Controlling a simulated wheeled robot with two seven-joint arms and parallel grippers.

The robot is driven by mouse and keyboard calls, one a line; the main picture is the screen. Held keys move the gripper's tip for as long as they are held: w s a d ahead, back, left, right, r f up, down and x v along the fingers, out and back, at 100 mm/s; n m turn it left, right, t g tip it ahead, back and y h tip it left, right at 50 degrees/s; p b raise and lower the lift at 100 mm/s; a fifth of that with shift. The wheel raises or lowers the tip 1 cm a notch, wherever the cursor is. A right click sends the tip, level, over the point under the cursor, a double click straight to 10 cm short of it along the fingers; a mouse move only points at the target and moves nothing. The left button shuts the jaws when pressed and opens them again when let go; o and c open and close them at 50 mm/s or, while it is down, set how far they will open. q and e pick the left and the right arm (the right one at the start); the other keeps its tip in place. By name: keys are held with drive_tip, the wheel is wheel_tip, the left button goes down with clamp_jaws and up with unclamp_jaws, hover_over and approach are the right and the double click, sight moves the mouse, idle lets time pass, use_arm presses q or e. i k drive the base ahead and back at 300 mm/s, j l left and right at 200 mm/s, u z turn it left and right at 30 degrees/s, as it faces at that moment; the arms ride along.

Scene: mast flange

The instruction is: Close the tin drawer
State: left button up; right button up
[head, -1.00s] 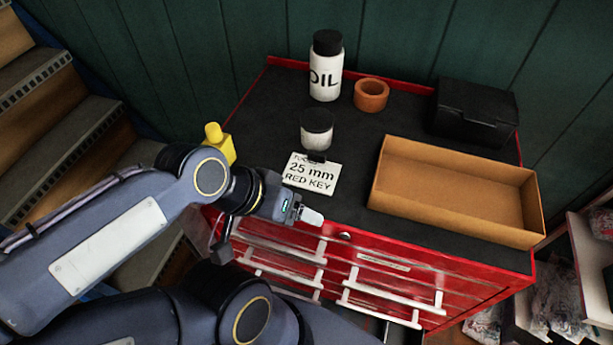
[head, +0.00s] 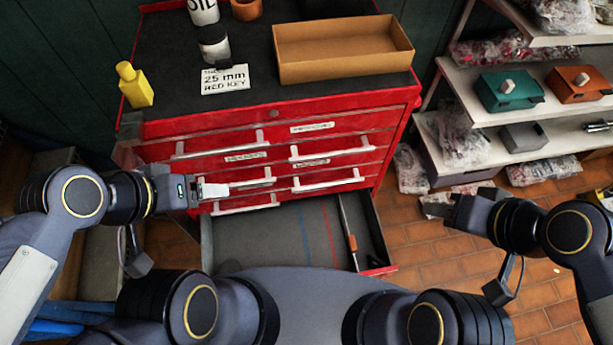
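The open drawer (head: 265,235) is the lowest one of the red tool cabinet (head: 398,110), pulled out towards me. Its grey floor has a red and a blue line, and a long tool with a brownish handle (head: 352,242) lies at its right side. My own body hides the drawer's near part. My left gripper (head: 215,190) is in front of the cabinet's left drawer handles, above the open drawer's left side; contact cannot be told. My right gripper (head: 455,212) is to the right of the drawer, clear of it. Finger opening is unclear on both.
Shelves (head: 510,110) with boxes and bags stand at right. Brick floor (head: 415,245) is free between drawer and shelves.

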sight(305, 232)
drive_tip(key=k+j, duration=0.1)
drive_tip(key=k, duration=0.9)
drive_tip(key=l+u, duration=0.1)
drive_tip(key=u, duration=0.3)
drive_tip(key=k+u, duration=0.1)
drive_tip(key=u, duration=0.25)
drive_tip(key=k+l+u, duration=0.1)
drive_tip(key=u, duration=0.3)
drive_tip(key=k+u, duration=0.1)
drive_tip(key=u, duration=0.3)
drive_tip(key=l, duration=0.1)
